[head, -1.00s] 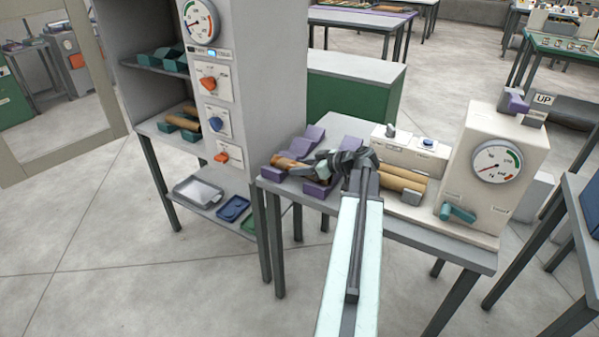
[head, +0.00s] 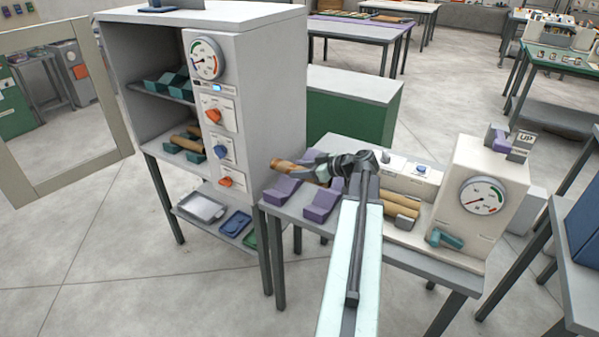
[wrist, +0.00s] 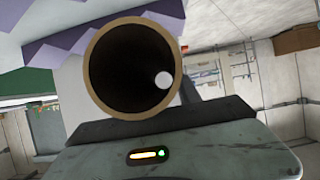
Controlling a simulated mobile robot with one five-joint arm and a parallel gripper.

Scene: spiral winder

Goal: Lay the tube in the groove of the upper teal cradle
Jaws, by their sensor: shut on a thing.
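My gripper (head: 322,172) is shut on a brown tube (head: 286,166) and holds it above the purple cradles (head: 321,204) on the low table. The wrist view shows the tube's open round end (wrist: 91,66) close up, with its dark inside. The upper teal cradle (head: 160,84) is on the upper shelf of the grey cabinet, left of my gripper, and no tube shows in it. The lower teal cradle (head: 172,147) is on the shelf below, with brown tubes (head: 186,142) in it. The cabinet wall partly hides both cradles.
The grey cabinet (head: 262,110) has a front panel with a gauge and knobs; its left side is open. A mirror-like framed panel (head: 25,192) stands left of it. Right of my arm are more tubes (head: 402,205) and a white gauge box (head: 482,190). Trays (head: 233,223) sit below.

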